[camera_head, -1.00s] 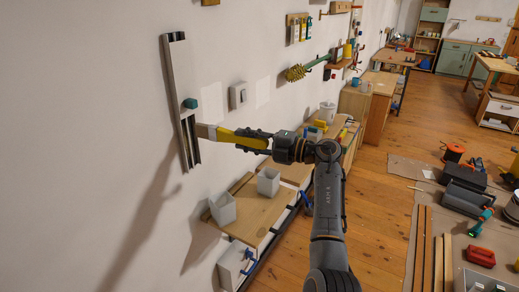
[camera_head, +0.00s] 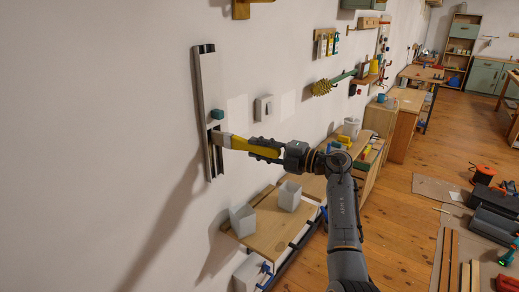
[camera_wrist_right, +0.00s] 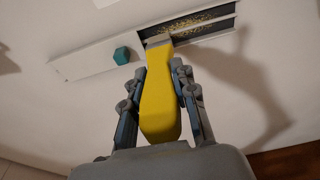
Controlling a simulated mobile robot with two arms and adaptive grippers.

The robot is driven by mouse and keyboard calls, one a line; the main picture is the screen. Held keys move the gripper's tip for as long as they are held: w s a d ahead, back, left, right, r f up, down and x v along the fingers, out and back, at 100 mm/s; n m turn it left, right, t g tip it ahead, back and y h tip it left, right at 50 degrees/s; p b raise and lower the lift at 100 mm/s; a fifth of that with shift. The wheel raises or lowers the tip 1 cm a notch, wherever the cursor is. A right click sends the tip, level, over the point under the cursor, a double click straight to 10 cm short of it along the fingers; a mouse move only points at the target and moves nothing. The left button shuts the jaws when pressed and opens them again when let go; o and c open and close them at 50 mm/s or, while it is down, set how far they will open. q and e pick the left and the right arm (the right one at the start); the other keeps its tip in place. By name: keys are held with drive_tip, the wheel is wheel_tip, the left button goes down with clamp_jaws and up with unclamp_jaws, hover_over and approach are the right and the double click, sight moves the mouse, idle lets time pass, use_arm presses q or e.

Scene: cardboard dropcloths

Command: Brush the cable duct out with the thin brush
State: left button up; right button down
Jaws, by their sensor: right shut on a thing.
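The cable duct (camera_head: 208,88) is a long pale strip mounted upright on the wall. Its lower part is an open dark channel (camera_head: 215,160), and a teal block (camera_head: 217,114) sits just above the opening. In the right wrist view the open channel (camera_wrist_right: 205,27) holds golden specks, and the teal block (camera_wrist_right: 122,55) is beside its end. My right gripper (camera_head: 264,149) is shut on the yellow handle of the thin brush (camera_wrist_right: 160,105). The brush head (camera_head: 225,140) is at the upper end of the channel; I cannot tell whether it touches inside. My left gripper is not in view.
Below my right arm, a wooden shelf (camera_head: 268,232) bears two white containers (camera_head: 289,195). The wall left of the duct is bare.

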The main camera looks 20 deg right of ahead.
drive_tip(key=shift+w+a, duration=0.3)
drive_tip(key=shift+w, duration=0.05)
drive_tip(key=shift+r, duration=0.1)
idle(0.4)
